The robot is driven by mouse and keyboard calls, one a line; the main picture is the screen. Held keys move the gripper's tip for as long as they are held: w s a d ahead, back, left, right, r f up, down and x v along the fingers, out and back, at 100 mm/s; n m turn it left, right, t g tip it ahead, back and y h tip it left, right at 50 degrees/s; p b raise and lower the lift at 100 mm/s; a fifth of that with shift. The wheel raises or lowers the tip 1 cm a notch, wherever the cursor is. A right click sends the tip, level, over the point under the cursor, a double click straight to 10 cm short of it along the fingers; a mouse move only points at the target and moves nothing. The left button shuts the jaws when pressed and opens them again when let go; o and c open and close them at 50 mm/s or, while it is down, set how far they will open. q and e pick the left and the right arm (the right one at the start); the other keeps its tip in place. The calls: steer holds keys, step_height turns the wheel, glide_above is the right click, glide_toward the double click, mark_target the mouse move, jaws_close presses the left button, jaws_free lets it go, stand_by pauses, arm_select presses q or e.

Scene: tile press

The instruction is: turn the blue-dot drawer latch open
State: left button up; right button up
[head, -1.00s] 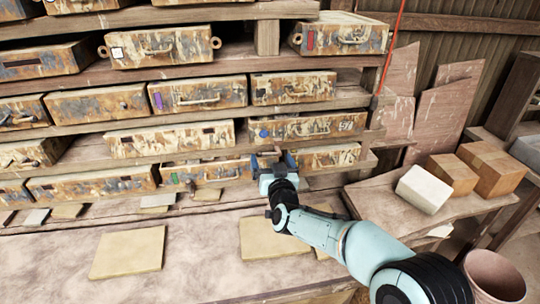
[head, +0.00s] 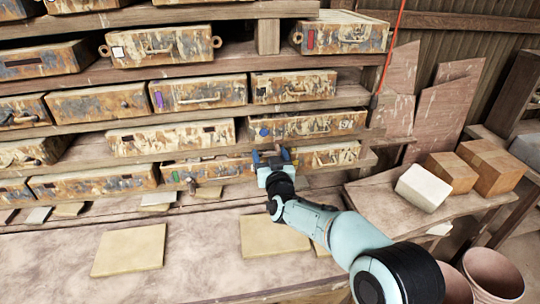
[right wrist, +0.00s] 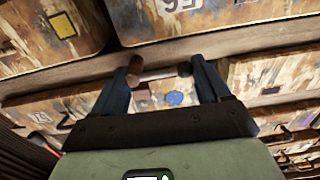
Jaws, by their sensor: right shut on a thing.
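The blue-dot drawer (head: 300,128) is a rust-and-cream weathered box in the right column of the rack. Its blue dot (head: 264,132) is at the left end of its front. The dot also shows between my fingers in the right wrist view (right wrist: 175,98). My right gripper (head: 270,156) is just below that drawer's left part. It is shut on the latch, a short brownish bar (right wrist: 160,73) that spans between its two fingers in the right wrist view. Whether the latch has turned, I cannot tell. My left gripper is not in view.
Other weathered drawers fill the wooden shelves, close around my right gripper. A green-marked drawer (head: 208,170) is to its left. Pale tiles (head: 128,250) lie on the bench below. A side table at right holds a white block (head: 423,188) and brown blocks (head: 492,168).

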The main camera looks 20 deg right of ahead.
steer(key=shift+d+f, duration=0.1)
steer(key=shift+d, duration=0.05)
steer(key=o, duration=1)
steer(key=b+v, duration=0.1)
steer(key=v, duration=1.2)
steer(key=shift+s, duration=0.25)
